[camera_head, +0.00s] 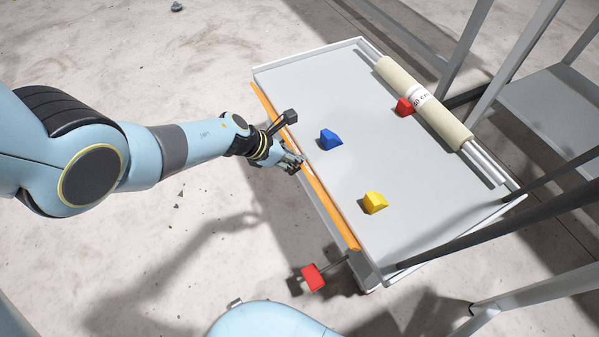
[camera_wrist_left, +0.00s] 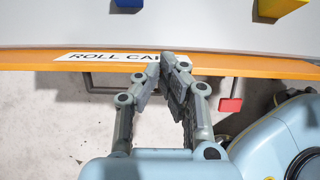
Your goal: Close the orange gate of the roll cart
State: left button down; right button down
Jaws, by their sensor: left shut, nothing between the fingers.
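The orange gate (camera_head: 333,214) runs along the near long edge of the roll cart (camera_head: 285,85). In the left wrist view the gate (camera_wrist_left: 240,65) is a straight orange band with a white "ROLL CA..." label (camera_wrist_left: 100,56), partly hidden by a finger. My left gripper (camera_head: 297,163) is at the middle of the gate, its fingers shut and empty. My right gripper is not in view.
Blue (camera_head: 330,139), yellow (camera_head: 375,202) and red (camera_head: 404,107) blocks and a cream roll (camera_head: 423,103) lie on the cart. A red pedal-like piece (camera_head: 313,277) sticks out below the gate. Dark posts (camera_head: 470,235) stand at the right. The concrete floor at left is mostly clear.

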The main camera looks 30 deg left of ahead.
aim_at(305, 164)
pick_arm(q)
jog(key=shift+w+d+r, duration=0.4)
jog(key=shift+w+d, duration=0.1)
jog(key=shift+w, duration=0.3)
jog(key=shift+w+d+r+p, duration=0.15)
jog(key=shift+w+d+p, duration=0.1)
jog(key=shift+w+p, duration=0.1)
jog(key=shift+w+d+g+y, duration=0.2)
jog(key=shift+g+y, duration=0.2)
jog(key=shift+g, duration=0.2)
jog(key=shift+p, duration=0.3)
